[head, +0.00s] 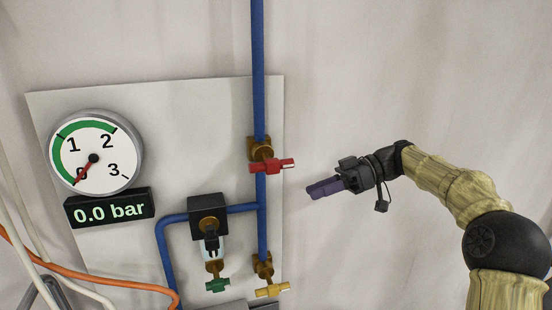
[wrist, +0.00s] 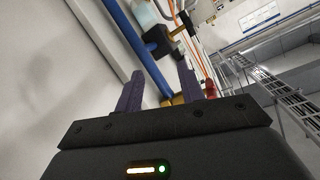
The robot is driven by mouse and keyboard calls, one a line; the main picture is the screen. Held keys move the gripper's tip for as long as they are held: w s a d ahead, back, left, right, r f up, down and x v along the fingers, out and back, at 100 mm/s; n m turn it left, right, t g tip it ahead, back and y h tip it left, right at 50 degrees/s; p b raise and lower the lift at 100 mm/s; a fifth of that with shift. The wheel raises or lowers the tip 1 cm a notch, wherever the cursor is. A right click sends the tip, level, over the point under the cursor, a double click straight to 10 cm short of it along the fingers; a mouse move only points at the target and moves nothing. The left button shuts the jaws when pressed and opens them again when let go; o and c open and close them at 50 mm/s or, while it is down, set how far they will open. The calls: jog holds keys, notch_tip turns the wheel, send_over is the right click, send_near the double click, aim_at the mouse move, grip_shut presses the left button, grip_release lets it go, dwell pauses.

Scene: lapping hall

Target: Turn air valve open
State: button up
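A valve with a red handle (head: 271,165) sits on the vertical blue pipe (head: 258,60); its handle lies crosswise to the pipe. A valve with a yellow handle (head: 272,290) is lower on the same pipe, and a green handle (head: 217,286) hangs under the regulator. No label shows which is the air valve. The round gauge (head: 115,150) points to 0, and its display (head: 110,209) reads 0.0 bar. My gripper (head: 312,190) is right of the red handle and slightly lower, apart from it. In the wrist view my gripper (wrist: 158,88) has its purple fingers spread, empty; part of the red handle (wrist: 210,88) shows beyond them.
A black regulator (head: 208,215) joins the blue pipe at left. The light backing panel (head: 190,120) carries the fittings. An orange hose (head: 80,277) and white hoses run at lower left. The wall right of the panel is bare, with free room around my gripper.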

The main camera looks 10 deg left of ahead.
aim_at(276, 165)
jog(key=d+r+n+g+y, duration=0.2)
jog(key=d+r+n+g, duration=0.1)
jog(key=d+r+n, duration=0.3)
notch_tip(276, 165, up, 3)
jog(key=shift+w+d+f+n+g+p, duration=0.1)
jog(key=shift+w+d+n+g+p, duration=0.25)
jog(key=shift+n, duration=0.65)
jog(key=p+x, duration=0.3)
jog(key=x, duration=1.4)
jog(key=shift+a+p, duration=0.2)
jog(key=shift+p, duration=0.15)
grip_shut()
